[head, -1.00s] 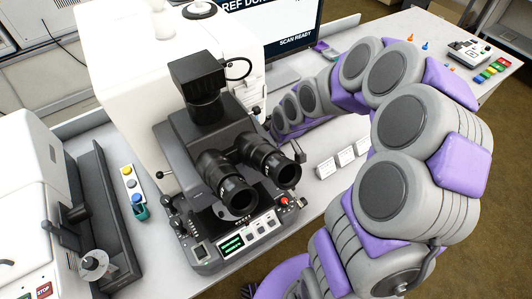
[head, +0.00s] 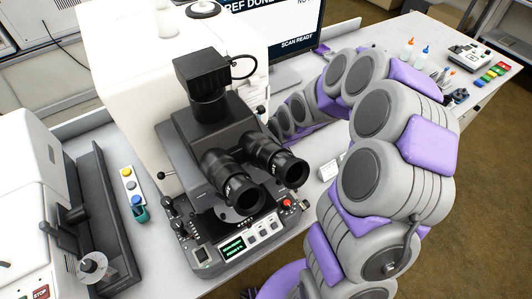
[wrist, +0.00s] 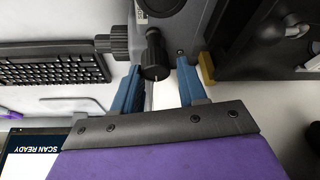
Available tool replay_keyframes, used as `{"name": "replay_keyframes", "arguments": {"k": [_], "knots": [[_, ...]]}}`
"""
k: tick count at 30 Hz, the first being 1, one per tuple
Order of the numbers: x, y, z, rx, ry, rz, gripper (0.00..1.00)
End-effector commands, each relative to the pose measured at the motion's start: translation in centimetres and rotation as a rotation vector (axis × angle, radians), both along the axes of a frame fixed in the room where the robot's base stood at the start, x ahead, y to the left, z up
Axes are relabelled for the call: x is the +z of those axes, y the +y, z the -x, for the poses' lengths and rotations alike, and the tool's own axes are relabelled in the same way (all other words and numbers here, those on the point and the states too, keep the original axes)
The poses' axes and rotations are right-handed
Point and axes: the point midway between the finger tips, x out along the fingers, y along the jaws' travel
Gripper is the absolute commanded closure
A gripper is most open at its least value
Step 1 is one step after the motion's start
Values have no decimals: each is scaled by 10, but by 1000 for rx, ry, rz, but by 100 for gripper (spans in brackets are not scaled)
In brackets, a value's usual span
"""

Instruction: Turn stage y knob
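The microscope (head: 205,130) stands on the bench in the head view, with black twin eyepieces and a lit control panel at its front. In the wrist view, a ribbed black knob (wrist: 154,52) projects from its grey body, with a thin pale rod at its end. It looks like the stage y knob. My gripper (wrist: 159,66) has its blue fingers spread on either side of this knob, with visible gaps. A second, larger black knob (wrist: 112,43) sticks out to the left. In the head view my gripper is hidden behind the microscope and arm.
A keyboard (wrist: 55,65) lies left in the wrist view. A yellow block (wrist: 207,68) sits just beyond the right finger. The monitor (head: 290,35) stands behind the microscope. Bottles (head: 417,51) and a coloured-button strip (head: 494,72) are on the bench at right.

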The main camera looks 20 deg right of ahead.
Motion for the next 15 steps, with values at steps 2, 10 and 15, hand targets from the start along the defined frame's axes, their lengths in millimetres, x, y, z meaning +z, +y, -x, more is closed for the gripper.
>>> {"name": "replay_keyframes", "arguments": {"k": [2,10,15], "knots": [[0,0,1,0,1,-2,71],[0,0,1,0,2,0,96],[0,0,1,7,2,-1,97]]}}
